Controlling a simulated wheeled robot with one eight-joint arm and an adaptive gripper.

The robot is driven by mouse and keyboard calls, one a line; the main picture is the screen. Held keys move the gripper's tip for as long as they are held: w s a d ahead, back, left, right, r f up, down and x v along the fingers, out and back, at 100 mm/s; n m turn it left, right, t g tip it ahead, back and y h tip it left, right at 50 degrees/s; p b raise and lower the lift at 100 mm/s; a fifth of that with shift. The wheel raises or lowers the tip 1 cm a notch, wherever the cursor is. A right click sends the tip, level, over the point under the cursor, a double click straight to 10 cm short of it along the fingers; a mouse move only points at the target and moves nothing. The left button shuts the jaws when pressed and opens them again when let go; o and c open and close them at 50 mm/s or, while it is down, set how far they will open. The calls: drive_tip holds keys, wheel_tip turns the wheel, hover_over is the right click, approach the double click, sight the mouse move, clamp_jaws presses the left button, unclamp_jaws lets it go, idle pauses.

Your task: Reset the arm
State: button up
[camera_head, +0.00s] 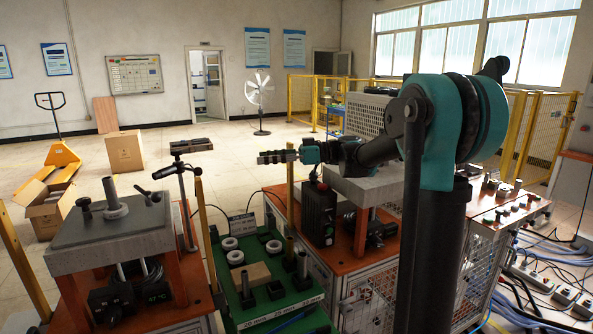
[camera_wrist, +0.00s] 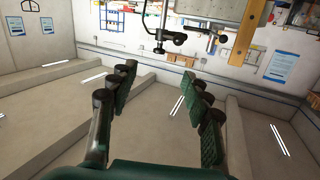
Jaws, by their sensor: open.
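My arm (camera_head: 440,140) reaches from the right of the head view toward the left. My gripper (camera_head: 272,157) is at its end, held level in the air above the green work mat and pointing left. In the wrist view my gripper (camera_wrist: 158,78) shows two dark green padded fingers spread wide apart. Nothing is between the fingers, and they touch nothing. The wrist view looks upside down, with the ceiling at the bottom.
A heater station (camera_head: 110,235) stands at the left and another (camera_head: 375,185) at the right. Between them, the green mat (camera_head: 290,318) bears white rings (camera_head: 235,257), a tan block (camera_head: 250,276) and dark posts. A thin stand (camera_head: 183,200) and yellow post (camera_head: 290,185) rise near my gripper.

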drive_tip(key=s+d+f+m+t+h, duration=0.25)
drive_tip(key=d+f+m+h, duration=0.2)
drive_tip(key=f, duration=0.45)
drive_tip(key=s+d+f+m+t+h, duration=0.25)
drive_tip(key=d+f+m+h, duration=0.2)
drive_tip(key=f, duration=0.45)
drive_tip(key=s+d+f+m+t+h, duration=0.1)
drive_tip(key=s+d+f+m+h, duration=0.35)
drive_tip(key=d, duration=0.45)
drive_tip(key=s+d+f+m+t+h, duration=0.2)
drive_tip(key=s+d+f+m+h, duration=0.3)
drive_tip(key=d, duration=0.5)
drive_tip(key=s+f+g+y, duration=0.1)
drive_tip(key=s+f+g, duration=0.2)
drive_tip(key=s+f, duration=0.4)
drive_tip(key=s+n, duration=0.1)
drive_tip(key=s, duration=0.3)
drive_tip(key=shift+a+f, duration=0.15)
drive_tip(key=shift+f, duration=0.25)
